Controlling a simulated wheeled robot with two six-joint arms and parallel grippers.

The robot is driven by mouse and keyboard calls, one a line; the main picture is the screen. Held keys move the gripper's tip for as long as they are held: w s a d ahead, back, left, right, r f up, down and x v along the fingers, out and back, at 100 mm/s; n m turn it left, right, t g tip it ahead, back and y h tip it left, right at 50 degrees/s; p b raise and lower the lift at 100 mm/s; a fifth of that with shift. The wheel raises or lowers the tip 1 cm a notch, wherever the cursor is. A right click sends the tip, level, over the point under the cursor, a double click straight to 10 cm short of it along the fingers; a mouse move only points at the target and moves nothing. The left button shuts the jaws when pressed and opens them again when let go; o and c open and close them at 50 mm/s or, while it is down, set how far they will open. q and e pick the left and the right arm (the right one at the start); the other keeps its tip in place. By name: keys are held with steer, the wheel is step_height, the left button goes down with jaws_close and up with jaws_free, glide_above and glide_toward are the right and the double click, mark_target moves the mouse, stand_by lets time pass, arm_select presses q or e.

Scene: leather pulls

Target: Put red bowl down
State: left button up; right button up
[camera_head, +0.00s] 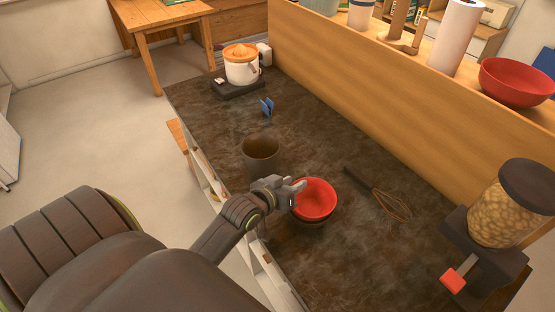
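A red bowl (315,201) is at the middle of the dark counter (318,145) in the head view, with its open side up. My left gripper (297,191) is at its left rim and appears shut on that rim; the fingertips are small and partly merge with the bowl. A dark rounded shape, perhaps another bowl or shadow, shows just under the red bowl, so I cannot tell whether it rests on something or hangs slightly above. My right gripper is not in view.
A brown pot (261,147) stands left of the bowl, a whisk (392,204) lies to its right. A juicer (241,65) and a blue item (267,107) are farther back. A jar dispenser (508,207) stands right. Another red bowl (516,82) sits on the wooden ledge (390,97).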

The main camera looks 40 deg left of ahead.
arm_select(q)
steer(key=b+v, duration=0.2)
steer(key=v, duration=1)
steer(key=shift+r, duration=0.2)
